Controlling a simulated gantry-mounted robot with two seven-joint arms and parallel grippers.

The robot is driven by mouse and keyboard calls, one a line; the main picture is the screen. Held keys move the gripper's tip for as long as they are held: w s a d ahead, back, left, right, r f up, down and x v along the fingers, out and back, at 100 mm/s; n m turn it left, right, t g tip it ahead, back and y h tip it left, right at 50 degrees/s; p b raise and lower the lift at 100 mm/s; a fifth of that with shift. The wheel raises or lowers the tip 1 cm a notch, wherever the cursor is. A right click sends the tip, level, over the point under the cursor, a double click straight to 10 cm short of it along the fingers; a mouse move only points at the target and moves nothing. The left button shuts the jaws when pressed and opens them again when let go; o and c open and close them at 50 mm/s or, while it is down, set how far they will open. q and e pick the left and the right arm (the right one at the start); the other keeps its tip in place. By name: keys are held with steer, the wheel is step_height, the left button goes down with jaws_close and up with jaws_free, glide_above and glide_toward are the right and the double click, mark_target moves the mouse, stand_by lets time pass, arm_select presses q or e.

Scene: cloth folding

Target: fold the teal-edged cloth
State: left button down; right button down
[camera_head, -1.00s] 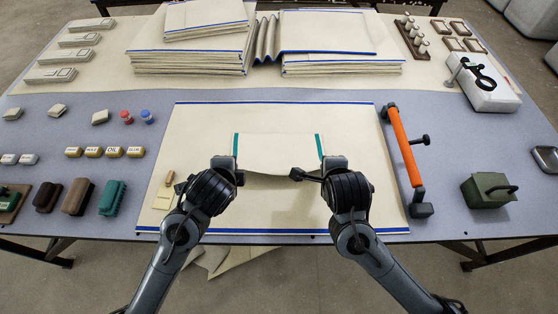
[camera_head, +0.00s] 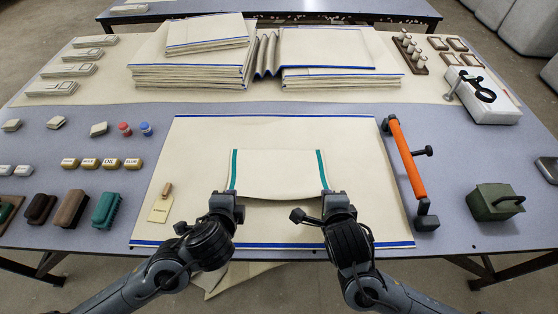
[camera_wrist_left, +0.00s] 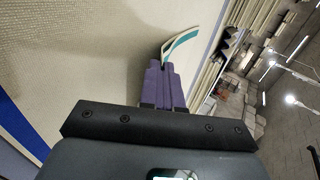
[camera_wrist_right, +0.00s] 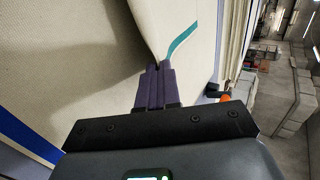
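The teal-edged cloth (camera_head: 279,165) is cream with a teal stripe along its left and right sides. Its far part lies over the larger blue-edged cream cloth, and its near edge is lifted. My left gripper (camera_head: 226,196) is at the near left corner; in the left wrist view its purple fingers (camera_wrist_left: 160,68) are closed on the cloth beside the teal stripe. My right gripper (camera_head: 332,196) is at the near right corner; in the right wrist view its fingers (camera_wrist_right: 158,70) are closed on the cloth beside the teal stripe. The cloth sags slightly between them.
The blue-edged cloth (camera_head: 195,140) lies flat beneath. Brushes (camera_head: 72,208) are further left, a green box (camera_head: 493,202) at right. Folded cloth stacks (camera_head: 190,75) fill the back.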

arm_select(q)
steer(key=shift+w, duration=0.1)
arm_select(e)
steer(key=shift+w, duration=0.1)
arm_select(q)
steer(key=c, duration=1)
jaws_free()
arm_select(e)
steer(key=c, duration=1)
jaws_free()
arm_select(q)
steer(key=shift+s+r, duration=0.2)
steer(key=shift+r, duration=0.3)
arm_select(e)
steer(key=shift+r, duration=0.55)
arm_select(q)
steer(key=s+r, duration=0.5)
steer(key=r, duration=0.3)
steer(key=shift+s, duration=0.35)
arm_select(e)
steer(key=s+r, duration=0.6)
steer(key=r, duration=0.2)
steer(key=shift+s+f, duration=0.1)
